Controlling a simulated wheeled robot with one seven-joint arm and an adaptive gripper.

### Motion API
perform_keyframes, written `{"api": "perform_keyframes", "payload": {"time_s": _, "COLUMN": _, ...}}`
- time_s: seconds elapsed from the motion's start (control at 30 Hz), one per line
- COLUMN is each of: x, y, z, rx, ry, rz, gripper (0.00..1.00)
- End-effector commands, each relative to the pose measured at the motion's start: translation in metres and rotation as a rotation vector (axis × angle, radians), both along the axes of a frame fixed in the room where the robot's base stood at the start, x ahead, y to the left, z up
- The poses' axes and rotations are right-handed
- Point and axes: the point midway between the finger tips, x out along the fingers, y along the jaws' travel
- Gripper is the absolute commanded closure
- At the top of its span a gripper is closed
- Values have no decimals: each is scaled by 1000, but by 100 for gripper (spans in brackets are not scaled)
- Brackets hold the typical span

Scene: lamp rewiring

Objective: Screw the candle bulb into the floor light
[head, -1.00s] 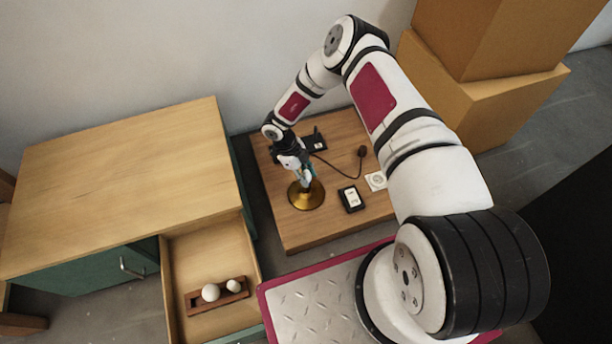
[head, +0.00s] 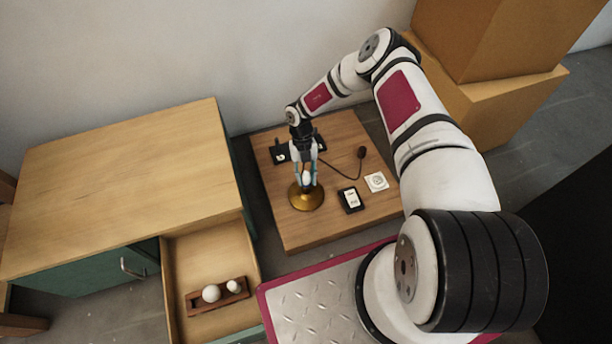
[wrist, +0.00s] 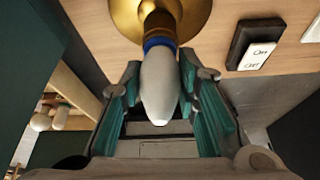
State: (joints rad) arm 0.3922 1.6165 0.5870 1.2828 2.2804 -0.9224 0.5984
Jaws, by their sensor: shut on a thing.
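The floor light is a round brass base (head: 306,203) on a low wooden platform. Its brass foot (wrist: 125,15) and darker neck fill the top of the wrist view. The white candle bulb (wrist: 159,88) stands in line with the neck, its tip towards the wrist camera. A blue ring (wrist: 159,43) shows between bulb and neck. How deep the bulb's base sits is hidden. My gripper (head: 306,175) is above the brass base, its teal fingers shut on the bulb from both sides. It also shows in the wrist view (wrist: 158,76).
A black switch box (head: 351,200) marked ON and OFF and a white plate (head: 376,181) lie right of the light. A dark cable with a plug (head: 361,152) lies behind. An open drawer (head: 205,250) with round bulbs in a tray (head: 236,297) is at left. Cardboard boxes (head: 490,110) stand at right.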

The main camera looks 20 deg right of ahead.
Motion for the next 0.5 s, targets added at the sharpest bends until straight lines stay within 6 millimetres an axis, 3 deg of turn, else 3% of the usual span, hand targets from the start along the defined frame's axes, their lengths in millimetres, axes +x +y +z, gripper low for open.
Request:
{"api": "perform_keyframes", "payload": {"time_s": 0.13, "x": 0, "y": -1, "z": 0, "rx": 1, "ry": 0, "rz": -153, "gripper": 100}}
{"api": "perform_keyframes", "payload": {"time_s": 0.33, "x": 0, "y": -1, "z": 0, "rx": 0, "ry": 0, "rz": -171, "gripper": 100}}
{"api": "perform_keyframes", "payload": {"time_s": 0.37, "x": 0, "y": -1, "z": 0, "rx": 0, "ry": 0, "rz": -171, "gripper": 69}}
{"api": "perform_keyframes", "payload": {"time_s": 0.47, "x": 0, "y": -1, "z": 0, "rx": 0, "ry": 0, "rz": -170, "gripper": 48}}
{"api": "perform_keyframes", "payload": {"time_s": 0.5, "x": 0, "y": -1, "z": 0, "rx": 0, "ry": 0, "rz": -170, "gripper": 48}}
